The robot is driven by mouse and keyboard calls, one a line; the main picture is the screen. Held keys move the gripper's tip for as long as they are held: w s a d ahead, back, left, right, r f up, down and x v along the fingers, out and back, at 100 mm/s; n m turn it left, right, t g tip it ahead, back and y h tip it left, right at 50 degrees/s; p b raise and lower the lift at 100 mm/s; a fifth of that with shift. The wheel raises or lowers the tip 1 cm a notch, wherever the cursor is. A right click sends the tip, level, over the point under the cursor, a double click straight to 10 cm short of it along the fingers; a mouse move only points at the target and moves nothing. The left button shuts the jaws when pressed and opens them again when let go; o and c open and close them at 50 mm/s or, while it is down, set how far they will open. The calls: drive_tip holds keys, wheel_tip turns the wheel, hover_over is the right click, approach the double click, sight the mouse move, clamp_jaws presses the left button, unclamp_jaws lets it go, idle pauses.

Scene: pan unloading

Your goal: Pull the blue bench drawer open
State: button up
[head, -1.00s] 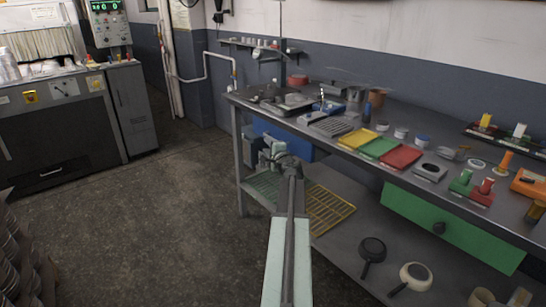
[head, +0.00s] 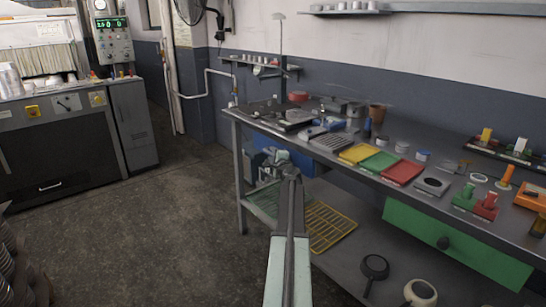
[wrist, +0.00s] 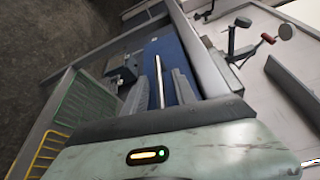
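The blue bench drawer (head: 300,167) is under the far left end of the workbench (head: 241,185), partly hidden by my arm. In the wrist view the blue drawer (wrist: 166,52) fills the upper middle, with a pale, bar-like part in front of it. My gripper (head: 276,160) is in front of the drawer in the head view. Its fingers are too small and overlapped to tell open from shut, and I cannot tell whether it touches the drawer or how far the drawer stands out.
A green drawer (head: 455,244) is farther right under the bench. The lower shelf holds a yellow rack (head: 328,226), a dark pan (head: 374,268) and a pale pan (head: 420,292). Trays and tools crowd the bench top. The floor (head: 150,230) left of the bench is clear.

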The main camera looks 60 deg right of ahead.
clamp_jaws()
idle(1.2)
